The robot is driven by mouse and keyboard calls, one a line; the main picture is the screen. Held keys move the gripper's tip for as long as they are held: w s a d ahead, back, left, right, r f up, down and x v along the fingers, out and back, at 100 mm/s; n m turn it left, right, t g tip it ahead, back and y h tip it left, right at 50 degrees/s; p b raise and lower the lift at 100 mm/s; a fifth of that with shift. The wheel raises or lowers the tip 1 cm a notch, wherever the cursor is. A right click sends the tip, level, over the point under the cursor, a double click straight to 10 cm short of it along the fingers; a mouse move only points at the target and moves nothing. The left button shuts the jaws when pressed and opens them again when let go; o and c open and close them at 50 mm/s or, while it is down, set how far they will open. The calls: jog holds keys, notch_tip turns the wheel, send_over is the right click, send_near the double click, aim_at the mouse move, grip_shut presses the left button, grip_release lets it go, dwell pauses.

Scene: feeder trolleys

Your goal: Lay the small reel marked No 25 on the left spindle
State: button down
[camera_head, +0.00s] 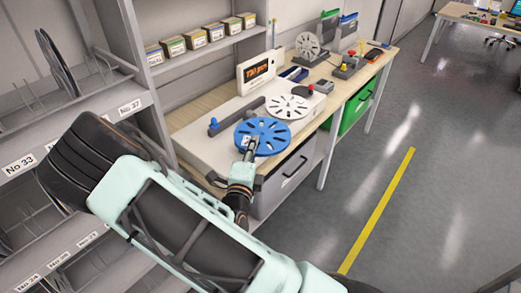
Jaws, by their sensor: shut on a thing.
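A small blue reel (268,126) with cut-out slots is over the left part of the pale winding unit (194,142) on the bench. My gripper (250,149) is shut on the near edge of the blue reel, beside a small white label with a red mark. The number on the label is too small to read. The reel looks about flat; I cannot tell whether it touches the unit. The left spindle does not show and may be hidden under the reel. A white reel (290,105) lies flat just to the right, on the same unit.
A blue-knobbed part (214,123) stands left of the blue reel, and a red-knobbed part (311,89) right of the white one. A display box (256,71) stands behind. The numbered shelf rack (125,107) is close on the left. The floor at right is clear.

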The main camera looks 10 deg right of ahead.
jog(key=shift+w+a+f+b, duration=0.4)
jog(key=shift+w+a+b, duration=0.2)
jog(key=shift+w+a, duration=0.4)
jog(key=shift+w+a+f+b, duration=0.45)
jog(key=shift+w+a+b, duration=0.15)
jog(key=shift+w, duration=0.65)
jog(key=shift+w+a+f+b, duration=0.4)
jog(key=shift+w+a+b, duration=0.15)
jog(key=shift+w+a, duration=0.5)
jog(key=shift+w+d+p, duration=0.1)
jog(key=shift+d+p, duration=0.05)
jog(key=shift+p, duration=0.55)
jog(key=shift+f, duration=1.1)
jog(key=shift+f+b, duration=0.4)
jog(key=shift+b, duration=0.05)
jog(key=shift+s+f, duration=0.2)
jog(key=shift+f, duration=0.4)
jog(key=c, duration=2)
grip_release()
jog(key=shift+w+f, duration=0.1)
jog(key=shift+o, duration=0.2)
jog(key=shift+r, duration=0.3)
